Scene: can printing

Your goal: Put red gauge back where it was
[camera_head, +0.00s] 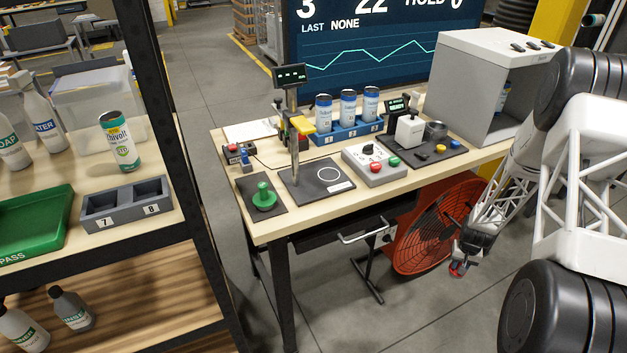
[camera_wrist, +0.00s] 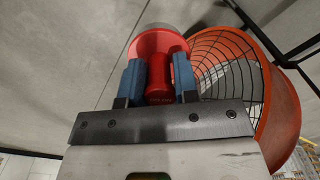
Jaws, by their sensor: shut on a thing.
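My gripper (camera_head: 462,258) is low in front of the workbench, in front of the orange fan and apart from the bench top. It is shut on the red gauge (camera_head: 457,269). In the wrist view, the blue fingers of my gripper (camera_wrist: 160,72) close around the red gauge's narrow part, and its wide round end (camera_wrist: 157,42) points away from my gripper. A green gauge (camera_head: 264,196) stands on a dark mat (camera_head: 279,206) at the left front of the bench, with bare mat behind it.
The bench (camera_head: 257,225) holds a dark plate with a post (camera_head: 316,188), a grey button box (camera_head: 374,166), a blue rack of cans (camera_head: 347,132) and a grey cabinet (camera_head: 473,85). The orange fan (camera_head: 430,228) stands behind my gripper. A shelf (camera_head: 150,225) stands at left.

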